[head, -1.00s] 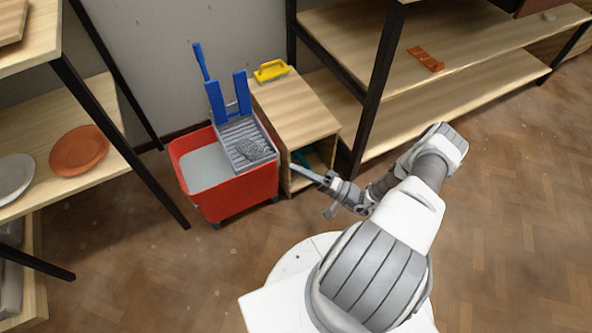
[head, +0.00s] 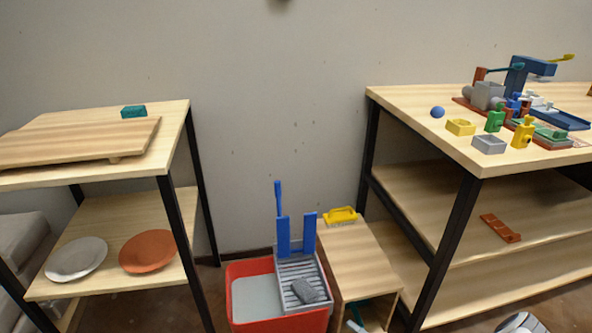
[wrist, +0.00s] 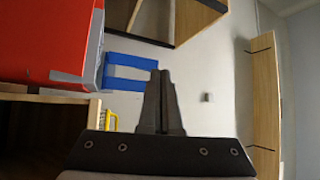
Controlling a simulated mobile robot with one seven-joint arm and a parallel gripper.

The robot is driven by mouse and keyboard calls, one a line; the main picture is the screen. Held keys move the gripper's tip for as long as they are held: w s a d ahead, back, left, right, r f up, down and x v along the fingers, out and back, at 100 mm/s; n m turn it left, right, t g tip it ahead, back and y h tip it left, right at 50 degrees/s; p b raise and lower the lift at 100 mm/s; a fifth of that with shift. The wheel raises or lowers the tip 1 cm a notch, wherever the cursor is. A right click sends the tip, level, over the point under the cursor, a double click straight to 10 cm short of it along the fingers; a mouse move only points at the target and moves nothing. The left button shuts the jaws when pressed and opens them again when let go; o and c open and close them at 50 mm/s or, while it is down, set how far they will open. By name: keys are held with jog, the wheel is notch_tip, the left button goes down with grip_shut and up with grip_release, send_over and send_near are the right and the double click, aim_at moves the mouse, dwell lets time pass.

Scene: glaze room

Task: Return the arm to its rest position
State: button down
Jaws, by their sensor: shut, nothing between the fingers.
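My gripper (wrist: 163,76) shows in the wrist view, its two dark fingers together with nothing between them. It is clear of any surface that I can see there, with the grey wall beyond. In the head view the gripper itself cannot be made out. Only a grey and white piece of my arm shows at the bottom right edge, over the floor.
A red mop bucket (head: 240,318) with a blue wringer (head: 283,238) stands beside a small wooden cabinet (head: 365,262) bearing a yellow brush (head: 341,215). Shelving stands left (head: 172,108) and right (head: 470,160). The right top holds several small coloured things.

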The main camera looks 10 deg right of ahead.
jog(key=s+a+r+n+g+h, duration=0.1)
jog(key=a+r+n+g+h, duration=0.2)
jog(key=r+g, duration=0.65)
jog(key=s+a+r+n+g+h, duration=0.1)
jog(key=s+a+r+n+g, duration=0.15)
jog(key=r+n+g, duration=0.7)
jog(key=s+a+r+m+t+h, duration=0.25)
jog(key=s+r+t+h, duration=0.35)
jog(key=r, duration=0.6)
jog(key=s+a+r+m+t+h, duration=0.1)
jog(key=s+r+m+t+h, duration=0.35)
jog(key=r, duration=0.75)
notch_tip(320, 180, up, 30)
jog(key=s+p, duration=0.2)
jog(key=p, duration=2.6)
jog(key=shift+s+d+f+g+h+p, duration=0.25)
jog(key=shift+d+g+h+p, duration=0.1)
jog(key=shift+h, duration=0.1)
jog(key=shift+f+n, duration=0.15)
jog(key=shift+n, duration=0.1)
